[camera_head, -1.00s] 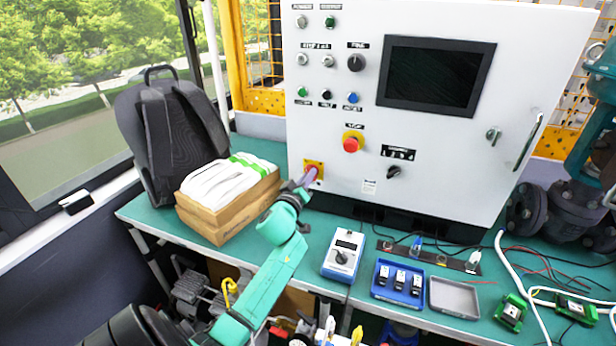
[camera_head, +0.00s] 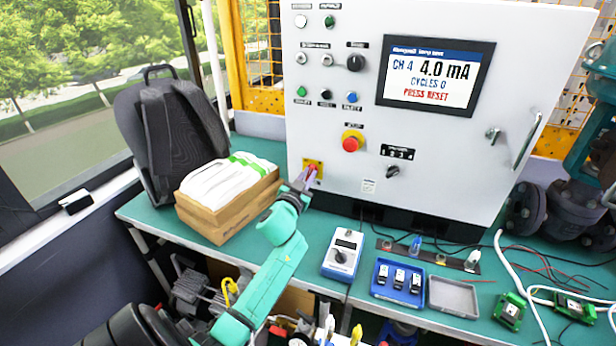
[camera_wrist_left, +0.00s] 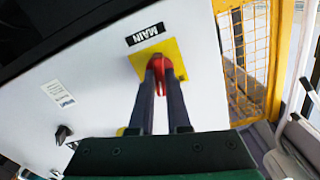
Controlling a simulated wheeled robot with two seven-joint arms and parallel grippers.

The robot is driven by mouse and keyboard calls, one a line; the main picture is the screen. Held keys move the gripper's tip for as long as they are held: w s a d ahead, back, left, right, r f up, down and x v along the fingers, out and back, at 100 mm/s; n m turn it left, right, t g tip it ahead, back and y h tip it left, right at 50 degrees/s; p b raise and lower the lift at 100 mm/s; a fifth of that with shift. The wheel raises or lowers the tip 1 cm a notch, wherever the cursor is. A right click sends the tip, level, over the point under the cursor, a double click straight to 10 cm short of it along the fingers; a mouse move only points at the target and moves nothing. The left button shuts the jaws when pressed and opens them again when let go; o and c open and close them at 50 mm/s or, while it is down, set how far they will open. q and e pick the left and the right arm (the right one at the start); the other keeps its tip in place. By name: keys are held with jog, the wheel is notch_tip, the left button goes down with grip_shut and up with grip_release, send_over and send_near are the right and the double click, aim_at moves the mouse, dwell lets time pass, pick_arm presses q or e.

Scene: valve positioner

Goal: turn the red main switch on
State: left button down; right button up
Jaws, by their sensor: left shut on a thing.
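The red main switch (camera_wrist_left: 158,68) sits on a yellow plate (camera_wrist_left: 172,50) under a label reading MAIN, seen upside down in the left wrist view. In the head view the yellow plate (camera_head: 317,164) is at the lower left of the white cabinet front (camera_head: 400,215). My left gripper (camera_wrist_left: 160,80) is shut on the red switch handle, one finger on each side. In the head view my left gripper (camera_head: 304,180) covers much of the switch. The cabinet screen (camera_head: 435,75) is lit and reads CH 4, 4.0 mA, CYCLES 0, PRESS RESET. My right gripper is not in view.
A red stop button (camera_head: 351,143) and a black selector knob (camera_head: 393,171) are right of the switch. A cardboard box (camera_head: 225,212) with white packets is left of my arm. A handheld meter (camera_head: 343,256) and a blue tray (camera_head: 398,297) lie on the green bench.

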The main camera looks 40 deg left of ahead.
pick_arm(q)
jog(key=m, duration=0.5)
jog(key=shift+f+m, duration=0.1)
jog(key=shift+m, duration=0.2)
dwell(0.4)
jog(key=c, duration=0.9)
grip_release()
jog(key=b+v, duration=0.2)
jog(key=v, duration=1.2)
jog(key=shift+s+d, duration=0.2)
jog(key=shift+s, duration=0.1)
